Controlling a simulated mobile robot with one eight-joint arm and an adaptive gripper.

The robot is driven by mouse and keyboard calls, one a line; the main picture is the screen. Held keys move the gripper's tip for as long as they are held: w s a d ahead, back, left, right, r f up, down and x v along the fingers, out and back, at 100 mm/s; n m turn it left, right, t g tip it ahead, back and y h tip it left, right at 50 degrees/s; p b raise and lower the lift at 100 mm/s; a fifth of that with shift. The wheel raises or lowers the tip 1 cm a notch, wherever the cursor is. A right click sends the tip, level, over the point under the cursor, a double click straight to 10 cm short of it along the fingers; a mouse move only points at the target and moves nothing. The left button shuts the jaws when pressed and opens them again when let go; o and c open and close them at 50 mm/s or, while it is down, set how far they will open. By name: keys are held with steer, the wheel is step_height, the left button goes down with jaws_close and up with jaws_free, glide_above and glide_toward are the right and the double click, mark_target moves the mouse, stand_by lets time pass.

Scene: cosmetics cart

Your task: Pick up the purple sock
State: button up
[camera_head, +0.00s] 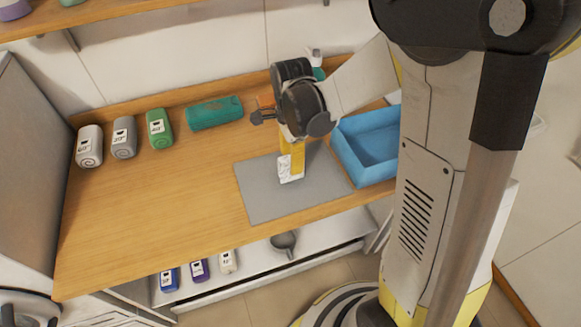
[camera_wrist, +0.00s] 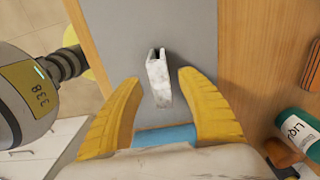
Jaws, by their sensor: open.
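I see no item that is clearly a purple sock. A small purple roll-like item (camera_head: 199,270) with a white label sits on the low white shelf, between a blue one (camera_head: 169,279) and a white one (camera_head: 228,261). Another purple item (camera_head: 15,9) is cut off on the upper shelf. My gripper (camera_head: 291,165) points down over the grey mat (camera_head: 256,198). In the wrist view its yellow fingers (camera_wrist: 158,95) are apart. A white, marbled, channel-shaped piece (camera_wrist: 159,78) shows between and beyond the fingertips; I cannot tell whether they touch it.
A blue tray (camera_head: 349,160) is right of the mat. A green bottle (camera_wrist: 297,130) is nearby. The counter's left (camera_head: 130,205) is clear.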

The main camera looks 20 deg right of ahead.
step_height(320, 180, down, 5)
steer(key=shift+r+b, duration=0.2)
steer(key=shift+b, duration=0.6)
steer(key=shift+r, duration=0.1)
jaws_close()
steer(key=shift+r, duration=0.1)
step_height(320, 180, up, 4)
steer(key=shift+r+p, duration=0.15)
steer(key=shift+p, duration=0.9)
steer(key=s+d+r+p, duration=0.2)
steer(key=s+d+r, duration=0.4)
steer(key=d, duration=0.3)
steer(key=shift+s+d+r+p, duration=0.25)
steer(key=shift+s+p, duration=0.1)
steer(key=shift+p, duration=0.05)
